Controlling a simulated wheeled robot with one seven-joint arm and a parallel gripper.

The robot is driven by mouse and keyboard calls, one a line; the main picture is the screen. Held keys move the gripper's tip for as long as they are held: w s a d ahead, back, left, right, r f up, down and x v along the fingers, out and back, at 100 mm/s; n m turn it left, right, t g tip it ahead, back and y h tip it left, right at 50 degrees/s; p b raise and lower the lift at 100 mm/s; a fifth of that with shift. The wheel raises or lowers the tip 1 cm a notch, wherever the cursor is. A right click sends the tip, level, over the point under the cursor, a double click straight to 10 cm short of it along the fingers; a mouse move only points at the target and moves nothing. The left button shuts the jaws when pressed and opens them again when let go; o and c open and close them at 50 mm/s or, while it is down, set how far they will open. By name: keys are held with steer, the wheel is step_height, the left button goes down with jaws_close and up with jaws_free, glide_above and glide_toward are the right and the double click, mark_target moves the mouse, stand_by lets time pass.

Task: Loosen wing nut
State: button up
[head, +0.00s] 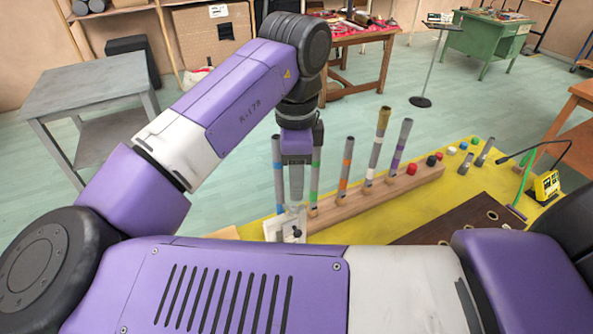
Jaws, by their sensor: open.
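My gripper (296,207) points straight down at the left end of a long wooden block (375,198). It is open, but its fingertips are small and hard to make out against the pale metal behind them. A pale bracket or clamp (272,231) sits at that end of the block, just below the fingers. A small dark part (297,232) shows on it, and I cannot tell for sure whether this is the wing nut. I cannot tell whether the fingers touch it.
Several grey tubes with coloured bands (380,140) stand in the block, some close beside my gripper. A yellow mat (440,190) carries caps, a dark brown board (440,222) and a yellow device (546,186). A grey table (85,78) stands left.

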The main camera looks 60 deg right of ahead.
mark_target(296, 206)
steer(key=shift+f, duration=3.35)
jaws_close()
steer(key=shift+r+n+p, duration=0.15)
steer(key=shift+n+p, duration=0.35)
steer(key=shift+p, duration=0.1)
steer(key=c, duration=0.5)
jaws_free()
steer(key=shift+n, duration=0.3)
steer(key=o, duration=0.5)
steer(key=shift+r+b, duration=0.35)
steer(key=shift+r, duration=3.45)
